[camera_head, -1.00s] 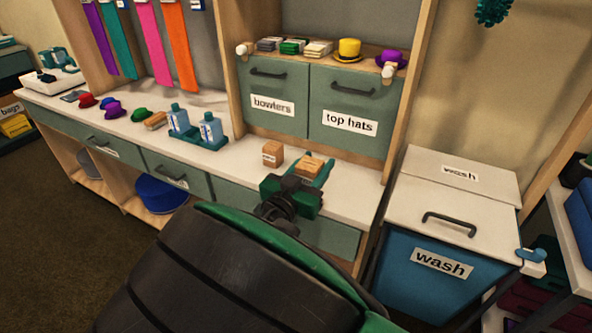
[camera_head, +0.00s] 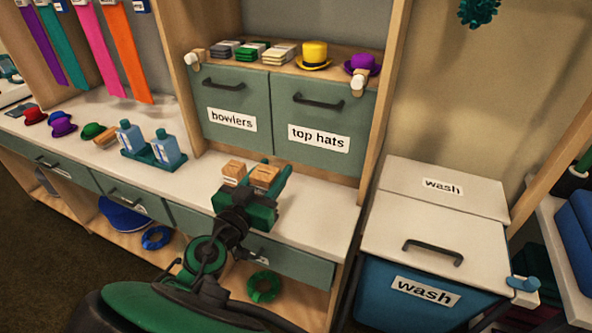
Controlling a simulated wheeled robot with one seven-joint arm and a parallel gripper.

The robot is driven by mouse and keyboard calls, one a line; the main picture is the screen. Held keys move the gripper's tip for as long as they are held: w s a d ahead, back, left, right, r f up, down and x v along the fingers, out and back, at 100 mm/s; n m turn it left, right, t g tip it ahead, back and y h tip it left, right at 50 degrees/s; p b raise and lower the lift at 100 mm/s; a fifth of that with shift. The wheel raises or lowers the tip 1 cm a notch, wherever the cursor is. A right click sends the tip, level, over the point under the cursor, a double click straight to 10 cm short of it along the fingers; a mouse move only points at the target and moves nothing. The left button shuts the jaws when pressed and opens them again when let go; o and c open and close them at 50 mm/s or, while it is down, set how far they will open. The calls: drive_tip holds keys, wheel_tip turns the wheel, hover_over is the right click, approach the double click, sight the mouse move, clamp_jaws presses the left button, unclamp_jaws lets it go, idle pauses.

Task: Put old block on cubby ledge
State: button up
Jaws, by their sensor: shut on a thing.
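Two small tan wooden blocks with labels too small to read are at the counter below the cubby. My gripper (camera_head: 266,178) is shut on the right block (camera_head: 263,176), which sits between its green fingers; whether it touches the counter is hard to tell. The other block (camera_head: 233,172) stands on the counter just left of my gripper. I cannot tell from the labels which one is old. The cubby ledge (camera_head: 228,63) is above the bowlers and top hats drawers and holds folded stacks (camera_head: 252,51), a yellow top hat (camera_head: 314,55) and a purple hat (camera_head: 362,64).
A bottle caddy (camera_head: 152,153) and several small hats stand on the white counter (camera_head: 195,186) to the left. Cubby side panels flank the drawers. White pegs (camera_head: 358,84) stick out near the ledge's ends. A blue wash bin (camera_head: 395,300) stands at right.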

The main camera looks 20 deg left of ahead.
drive_tip(key=w+d+f, duration=0.1)
drive_tip(key=w+f, duration=0.1)
drive_tip(key=w, duration=0.1)
drive_tip(key=w+d+f, duration=0.3)
drive_tip(key=w+f, duration=0.1)
drive_tip(key=w, duration=0.1)
drive_tip(key=shift+w+d, duration=0.35)
drive_tip(key=shift+f, duration=2)
drive_tip(key=shift+f, duration=0.15)
drive_tip(key=o, duration=1.1)
drive_tip(key=shift+s, duration=0.1)
drive_tip(key=s, duration=0.8)
drive_tip(key=s+a, duration=0.1)
drive_tip(key=s, duration=0.2)
drive_tip(key=shift+s, duration=0.4)
